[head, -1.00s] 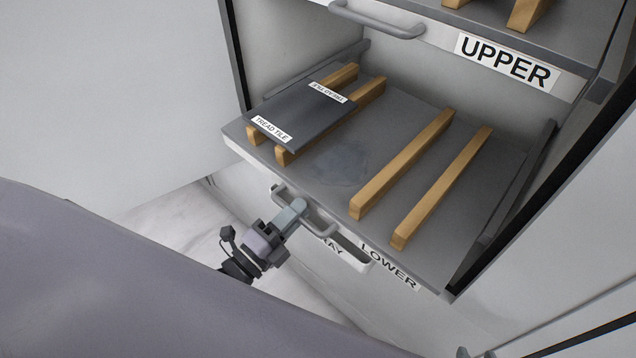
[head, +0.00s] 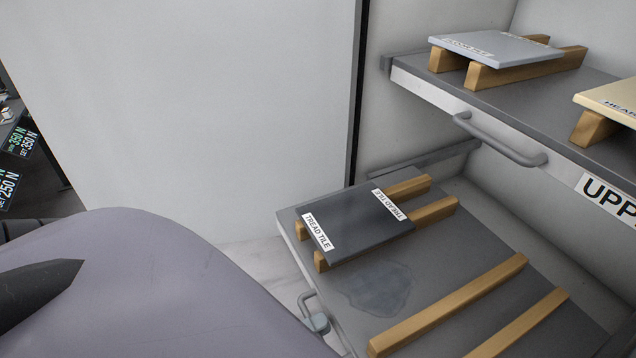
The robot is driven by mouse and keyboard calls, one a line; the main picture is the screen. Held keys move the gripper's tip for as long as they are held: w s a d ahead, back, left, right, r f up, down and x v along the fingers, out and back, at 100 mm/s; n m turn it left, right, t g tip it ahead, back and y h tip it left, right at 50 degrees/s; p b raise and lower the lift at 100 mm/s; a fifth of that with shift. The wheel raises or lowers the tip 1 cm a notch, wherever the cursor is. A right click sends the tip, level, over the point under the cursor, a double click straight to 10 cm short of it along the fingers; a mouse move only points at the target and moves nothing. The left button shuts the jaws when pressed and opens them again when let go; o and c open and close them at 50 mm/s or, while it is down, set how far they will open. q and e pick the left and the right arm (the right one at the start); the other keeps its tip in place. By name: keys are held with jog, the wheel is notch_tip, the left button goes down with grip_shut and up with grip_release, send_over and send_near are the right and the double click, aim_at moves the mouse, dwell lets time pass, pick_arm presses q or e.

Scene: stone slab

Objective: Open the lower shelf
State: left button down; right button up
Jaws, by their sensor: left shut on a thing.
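The lower shelf (head: 420,290) is a grey pull-out board in the cabinet's lower opening. Its front left corner sticks out past the cabinet's side edge. A dark tread tile (head: 350,228) lies on two wooden bars at its left. A small part of the lower shelf's handle (head: 306,298) shows at its front edge. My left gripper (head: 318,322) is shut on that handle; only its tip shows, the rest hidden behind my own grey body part. My right gripper is out of view.
The upper shelf (head: 520,100) overhangs at the right, with its own handle (head: 500,142), a grey tile (head: 495,47) and a cream tile (head: 615,98). Two bare wooden bars (head: 450,305) and a dark wet-looking patch (head: 378,287) are on the lower shelf. A pale panel (head: 180,110) fills the left.

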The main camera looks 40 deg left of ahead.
pick_arm(q)
jog(key=c, duration=1.2)
grip_release()
jog(key=b+v, duration=0.1)
jog(key=v, duration=0.6)
jog(key=shift+s, duration=0.1)
